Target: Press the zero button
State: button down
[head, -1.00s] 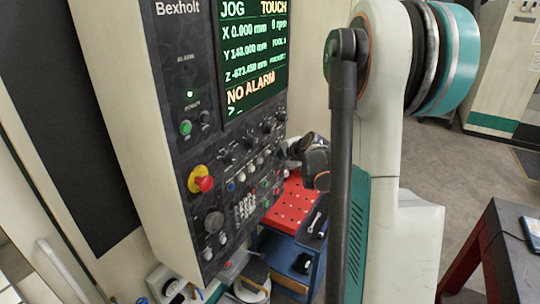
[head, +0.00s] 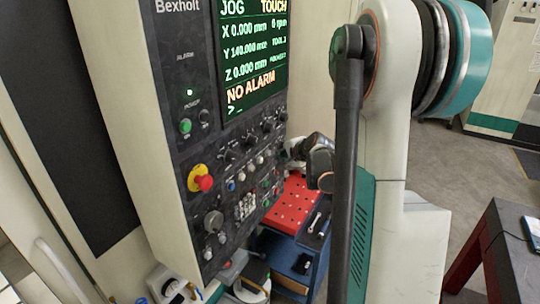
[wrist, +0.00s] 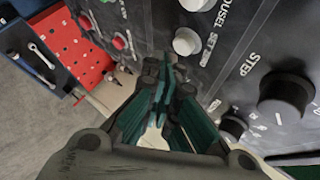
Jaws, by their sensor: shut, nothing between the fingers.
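The control panel (head: 215,150) stands upright, with its screen (head: 252,50) reading Z 0.000 mm and NO ALARM. My gripper (head: 286,153) is at the right side of the panel, shut and empty, with its tips near the lower controls. In the wrist view my gripper (wrist: 165,78) points at the panel, just below a white round button (wrist: 187,41) beside lettering that I can only partly read. Another white button is cut off at the top edge.
A black STEP knob (wrist: 286,95) is right of the fingers. A red emergency stop (head: 204,183) sticks out at the panel's left. A red pegboard-like top (head: 293,203) on a blue cart is below the gripper. A dark table (head: 505,240) stands at the right.

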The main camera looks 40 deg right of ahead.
jog(key=shift+s, duration=0.1)
jog(key=shift+s+d+b, duration=0.15)
jog(key=shift+s+d, duration=0.15)
jog(key=shift+s, duration=0.45)
jog(key=shift+s+d+b, duration=0.1)
jog(key=shift+s+d, duration=0.25)
jog(key=shift+s, duration=0.45)
jog(key=shift+s+d+b, duration=0.15)
jog(key=shift+s+d, duration=0.15)
jog(key=shift+s, duration=0.45)
